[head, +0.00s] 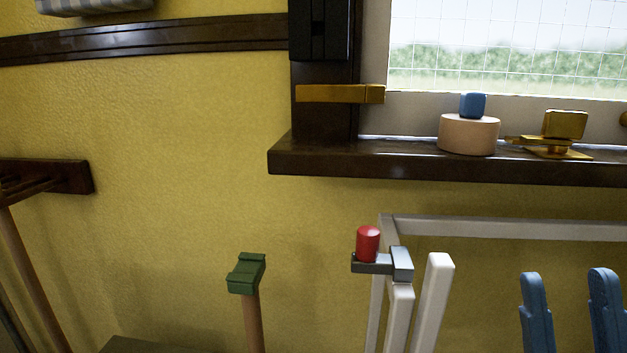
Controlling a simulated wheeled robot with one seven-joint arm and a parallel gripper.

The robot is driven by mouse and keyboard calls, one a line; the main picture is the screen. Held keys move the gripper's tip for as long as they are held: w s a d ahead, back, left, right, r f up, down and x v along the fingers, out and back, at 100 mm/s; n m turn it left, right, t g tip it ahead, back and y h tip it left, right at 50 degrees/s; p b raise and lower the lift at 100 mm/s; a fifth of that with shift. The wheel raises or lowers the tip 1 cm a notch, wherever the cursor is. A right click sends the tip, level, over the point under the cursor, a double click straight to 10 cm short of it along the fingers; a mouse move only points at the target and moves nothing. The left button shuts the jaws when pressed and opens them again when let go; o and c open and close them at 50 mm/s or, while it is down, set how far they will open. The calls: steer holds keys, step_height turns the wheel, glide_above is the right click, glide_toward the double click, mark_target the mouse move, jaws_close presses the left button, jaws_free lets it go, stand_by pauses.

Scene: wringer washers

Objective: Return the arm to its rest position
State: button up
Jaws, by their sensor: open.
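Neither my arm nor my gripper can be made out in the head view. The task names no other object.
A dark sill (420,163) bears a round tan block (469,136) with a blue piece (473,105) on top, and a brass fitting (565,130). Below are a green-topped post (247,273), a red cylinder (368,243) on a bracket, white bars (433,300) and blue uprights (536,310).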

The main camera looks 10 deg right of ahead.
steer(key=s+a+f+m+g, duration=0.2)
steer(key=s+f+m+g, duration=0.4)
steer(key=s+f+g, duration=1.25)
step_height(320, 180, up, 19)
steer(key=s+t+p, duration=0.2)
steer(key=t+p, duration=0.1)
steer(key=p, duration=2)
steer(key=shift+r+y, duration=0.2)
steer(key=shift+y, duration=0.1)
